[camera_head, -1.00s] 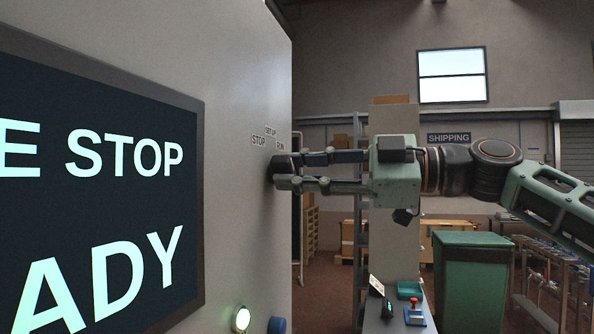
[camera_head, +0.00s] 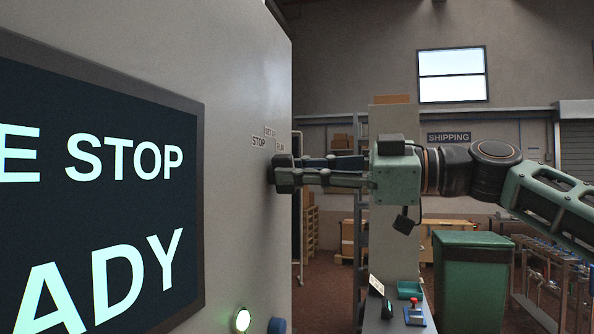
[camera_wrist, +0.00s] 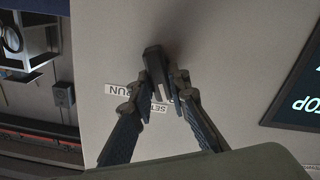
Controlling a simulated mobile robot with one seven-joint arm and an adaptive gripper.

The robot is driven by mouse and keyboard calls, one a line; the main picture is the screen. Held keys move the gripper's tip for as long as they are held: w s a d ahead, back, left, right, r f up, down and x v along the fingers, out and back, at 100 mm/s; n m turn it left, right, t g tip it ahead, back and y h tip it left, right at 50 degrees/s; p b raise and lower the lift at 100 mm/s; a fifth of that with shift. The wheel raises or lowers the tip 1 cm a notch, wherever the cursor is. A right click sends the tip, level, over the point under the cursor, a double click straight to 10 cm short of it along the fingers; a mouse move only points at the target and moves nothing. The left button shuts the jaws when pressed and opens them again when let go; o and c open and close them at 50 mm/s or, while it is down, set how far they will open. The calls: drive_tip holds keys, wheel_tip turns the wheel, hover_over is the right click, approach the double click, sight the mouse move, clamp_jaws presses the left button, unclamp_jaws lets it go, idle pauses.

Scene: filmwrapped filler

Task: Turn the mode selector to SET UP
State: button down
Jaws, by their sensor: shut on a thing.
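The mode selector is a dark knob on the grey cabinet face, with the labels STOP (camera_head: 258,141), SET UP (camera_head: 269,132) and RUN (camera_head: 281,147) around it. In the head view my gripper (camera_head: 281,177) reaches it from the right and its fingertips hide most of it. In the wrist view the knob (camera_wrist: 154,62) stands between the fingertips of my gripper (camera_wrist: 164,82), which are shut on it. RUN (camera_wrist: 122,90) and part of SET UP (camera_wrist: 154,106) show beside the fingers. Which label the knob points to cannot be told.
A dark screen (camera_head: 130,150) with large letters, partly "E STOP" and "ADY", fills the left of the cabinet. A lit green button (camera_head: 241,319) and a blue one (camera_head: 277,325) sit lower down. A green bin (camera_head: 472,280) and a small bench with a red-topped device (camera_head: 414,312) stand right.

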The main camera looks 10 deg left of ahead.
drive_tip(key=m, duration=0.4)
drive_tip(key=shift+w+r+m+p, duration=0.1)
drive_tip(key=shift+w+m+p, duration=0.05)
drive_tip(key=shift+m+p, duration=0.25)
idle(0.4)
drive_tip(key=c, duration=1.8)
unclamp_jaws()
drive_tip(key=shift+c, duration=0.2)
drive_tip(key=s+d, duration=0.1)
drive_tip(key=d, duration=1.1)
drive_tip(key=shift+s, duration=0.35)
